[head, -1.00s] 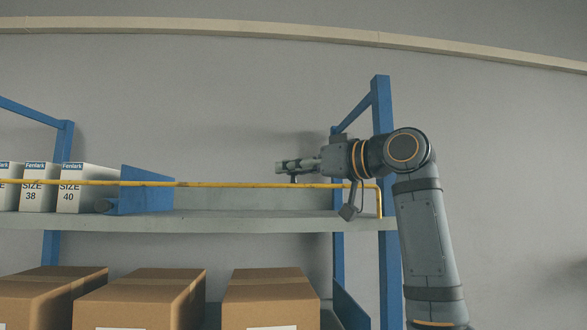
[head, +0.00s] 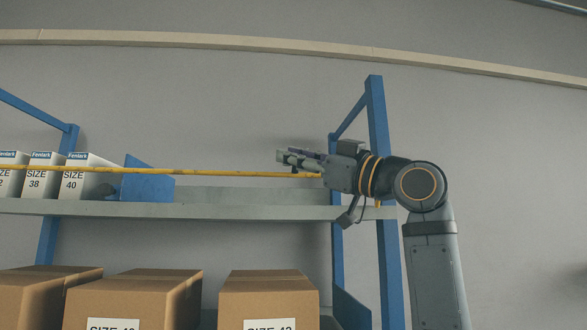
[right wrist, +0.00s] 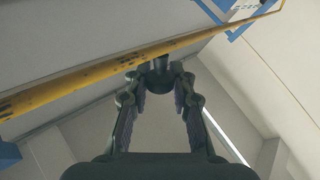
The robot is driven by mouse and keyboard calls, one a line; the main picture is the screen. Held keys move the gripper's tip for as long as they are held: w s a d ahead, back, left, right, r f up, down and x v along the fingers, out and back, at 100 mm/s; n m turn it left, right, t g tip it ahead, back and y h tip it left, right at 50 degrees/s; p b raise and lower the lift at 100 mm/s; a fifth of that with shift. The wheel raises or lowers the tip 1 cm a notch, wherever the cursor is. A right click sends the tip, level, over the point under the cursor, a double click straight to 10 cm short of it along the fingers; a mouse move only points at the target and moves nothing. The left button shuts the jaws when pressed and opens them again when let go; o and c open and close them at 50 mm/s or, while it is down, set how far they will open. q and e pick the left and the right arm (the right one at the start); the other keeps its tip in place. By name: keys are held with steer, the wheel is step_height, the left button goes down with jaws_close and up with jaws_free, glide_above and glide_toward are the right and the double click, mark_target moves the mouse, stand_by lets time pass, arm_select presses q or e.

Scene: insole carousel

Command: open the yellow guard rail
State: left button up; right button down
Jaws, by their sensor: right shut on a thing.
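The yellow guard rail (head: 235,173) runs along the front of the upper shelf (head: 240,210), above its edge. Its right part passes behind my right wrist, and a short yellow bit shows below the arm. My right gripper (head: 284,158) is at the rail's right part, fingers pointing left. In the right wrist view the rail (right wrist: 75,80) crosses slantwise. There the fingers (right wrist: 160,75) close on a small dark grey handle (right wrist: 160,64) just under the rail. The fingers hide part of this handle. My left gripper is in neither view.
White boxes (head: 92,172) labelled with sizes stand on the upper shelf at left, beside a blue divider (head: 148,180). Brown cartons (head: 268,295) fill the lower level. A blue post (head: 378,125) stands close behind my right arm. The upper shelf right of the divider looks empty.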

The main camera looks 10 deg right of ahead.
steer(key=shift+s+f+n+y+b, duration=0.3)
steer(key=shift+n+y+b, duration=0.05)
steer(key=shift+n+y, duration=0.15)
